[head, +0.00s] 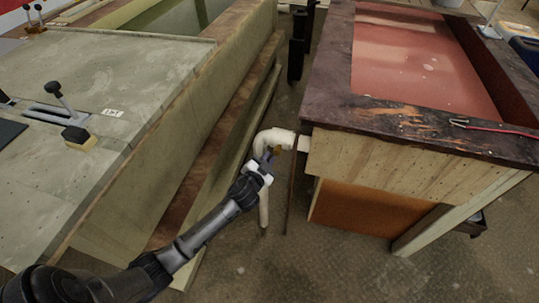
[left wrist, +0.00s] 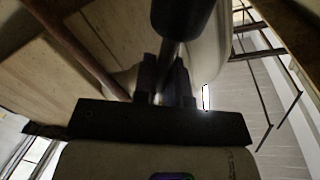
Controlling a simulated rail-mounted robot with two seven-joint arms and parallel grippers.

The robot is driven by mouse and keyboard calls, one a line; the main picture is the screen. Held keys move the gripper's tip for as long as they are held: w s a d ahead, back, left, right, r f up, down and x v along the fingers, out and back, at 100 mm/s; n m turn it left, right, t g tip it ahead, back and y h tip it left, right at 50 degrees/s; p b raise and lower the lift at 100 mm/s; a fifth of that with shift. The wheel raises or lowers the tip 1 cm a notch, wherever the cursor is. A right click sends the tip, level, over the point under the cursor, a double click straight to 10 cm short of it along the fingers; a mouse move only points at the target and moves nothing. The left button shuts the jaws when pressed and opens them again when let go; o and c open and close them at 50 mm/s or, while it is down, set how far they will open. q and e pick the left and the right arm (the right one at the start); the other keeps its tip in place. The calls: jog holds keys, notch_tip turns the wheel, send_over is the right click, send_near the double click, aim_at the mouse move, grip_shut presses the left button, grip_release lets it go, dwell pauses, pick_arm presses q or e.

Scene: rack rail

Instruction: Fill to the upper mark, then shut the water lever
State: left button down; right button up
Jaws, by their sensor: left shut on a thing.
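A white pipe (head: 263,142) with an elbow comes out of the wooden side of the right-hand tank and turns down to the floor. My left gripper (head: 268,158) is at this pipe, just below the elbow, by a small brassy piece that I take to be the water lever. In the left wrist view the fingers (left wrist: 167,82) are closed around a dark rounded handle (left wrist: 182,18). A pale pipe (left wrist: 208,45) runs beside it. The lever's exact angle is hard to tell. I cannot make out an upper mark. My right gripper is out of view.
The right-hand tank has a dark worn rim (head: 420,122) and a reddish inside. A pale bench (head: 120,75) with levers and a brush stands left, beside a tank with greenish inside (head: 160,18). A narrow floor gap separates them. Red-handled pliers (head: 490,127) lie on the right rim.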

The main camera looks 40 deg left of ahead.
pick_arm(q)
jog(key=shift+a+r, duration=0.1)
dwell(0.3)
jog(key=c, duration=1.2)
grip_release()
jog(key=shift+s, duration=0.15)
jog(key=p+v, duration=0.4)
jog(key=v, duration=0.9)
jog(key=shift+s, duration=0.3)
jog(key=shift+r, duration=0.1)
jog(key=shift+c, duration=0.3)
